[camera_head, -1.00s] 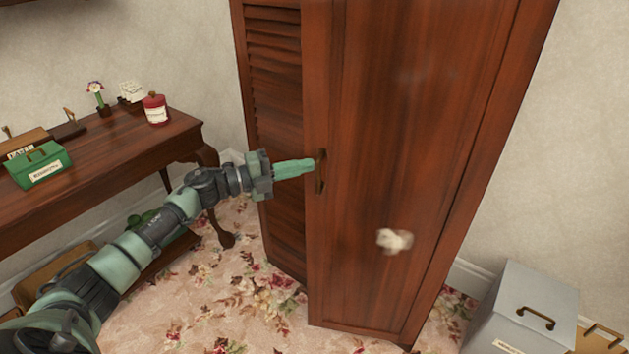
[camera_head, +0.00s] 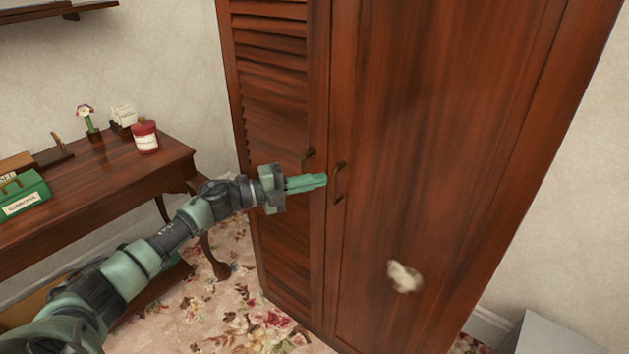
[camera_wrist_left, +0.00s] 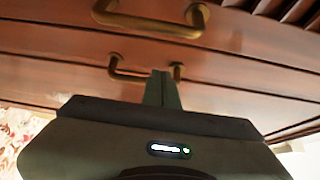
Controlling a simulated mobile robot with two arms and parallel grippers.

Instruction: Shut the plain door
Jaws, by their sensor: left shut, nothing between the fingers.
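The plain door (camera_head: 430,150) is the smooth reddish-brown right-hand door of a tall wooden cabinet. It looks about level with the louvered door (camera_head: 270,130) on its left; any small gap is hard to tell. Its brass handle (camera_head: 338,182) is near its left edge and also shows in the left wrist view (camera_wrist_left: 145,74). My left gripper (camera_head: 322,181) is shut and empty, its fingertips at the plain door's left edge beside that handle. Whether they touch is unclear. In the wrist view the fingers (camera_wrist_left: 162,85) point at the door near the handle. My right gripper is out of view.
The louvered door's brass handle (camera_head: 308,160) is just left of the fingertips. A wooden desk (camera_head: 100,185) with a red jar (camera_head: 146,137) and a green box (camera_head: 24,195) stands at left. A grey box (camera_head: 540,335) is at lower right. Flowered carpet (camera_head: 225,310) lies in front.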

